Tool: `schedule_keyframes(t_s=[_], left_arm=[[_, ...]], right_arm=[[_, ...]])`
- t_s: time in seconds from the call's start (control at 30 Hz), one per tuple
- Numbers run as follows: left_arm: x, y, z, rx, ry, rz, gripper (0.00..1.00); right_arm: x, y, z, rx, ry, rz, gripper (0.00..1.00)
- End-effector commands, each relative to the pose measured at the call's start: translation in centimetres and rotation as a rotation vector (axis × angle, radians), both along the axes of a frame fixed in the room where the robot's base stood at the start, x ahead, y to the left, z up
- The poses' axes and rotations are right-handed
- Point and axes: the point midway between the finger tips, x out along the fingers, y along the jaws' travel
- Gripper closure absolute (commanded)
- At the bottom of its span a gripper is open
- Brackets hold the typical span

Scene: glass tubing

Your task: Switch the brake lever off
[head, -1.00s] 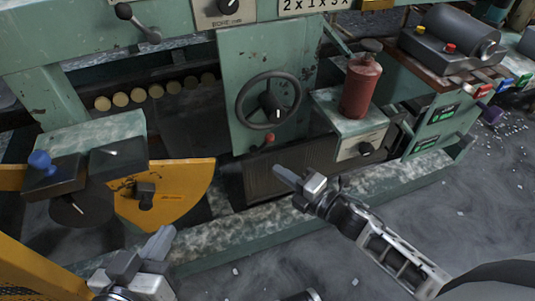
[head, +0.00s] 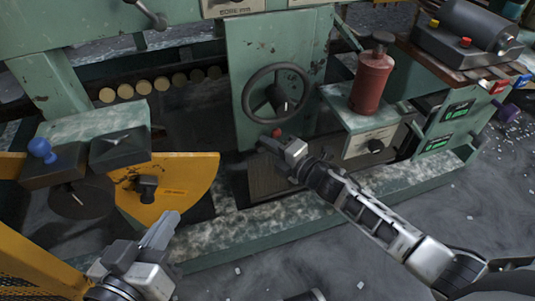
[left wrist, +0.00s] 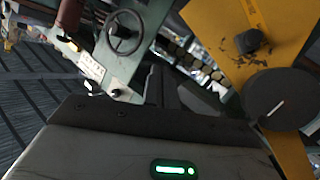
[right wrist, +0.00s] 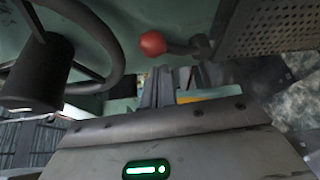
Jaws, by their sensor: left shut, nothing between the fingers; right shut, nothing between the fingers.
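A short lever with a red ball knob (head: 277,132) sits on the green panel below the dark handwheel (head: 274,92); no label shows that it is the brake lever. In the right wrist view its red knob (right wrist: 152,43) is at upper centre, its dark stem running right to a pivot. My right gripper (head: 265,144) is shut and empty, fingertips close by the knob; in the right wrist view the fingers (right wrist: 158,88) point toward it with a small gap. My left gripper (head: 163,230) is shut and empty, low at the left, away from the lever.
A yellow quadrant plate (head: 185,185) and a blue-knobbed control box (head: 55,165) stand at the left. A red cylinder (head: 371,82) stands on a green shelf right of the wheel. A perforated dark grille (right wrist: 270,28) lies beside the lever. The floor in front is mostly clear.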

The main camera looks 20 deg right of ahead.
Motion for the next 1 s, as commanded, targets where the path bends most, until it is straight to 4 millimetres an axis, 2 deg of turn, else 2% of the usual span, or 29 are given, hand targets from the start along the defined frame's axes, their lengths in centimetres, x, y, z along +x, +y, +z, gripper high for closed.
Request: schedule_keyframes(t_s=[0.2, 0.77, 1.0], left_arm=[[0.0, -0.1, 0.0, -0.014, 0.002, 0.002, 1.0], [0.0, -0.2, -0.3, -0.029, 0.004, 0.0, 1.0], [-0.1, -0.3, 0.2, -0.057, -0.003, -0.002, 1.0]], right_arm=[[0.2, -1.2, 0.2, 0.004, 0.0, 0.002, 1.0], [0.2, -1.5, -0.1, 0.04, 0.001, 0.001, 1.0], [0.2, -1.7, 0.0, 0.082, 0.002, 0.001, 1.0]])
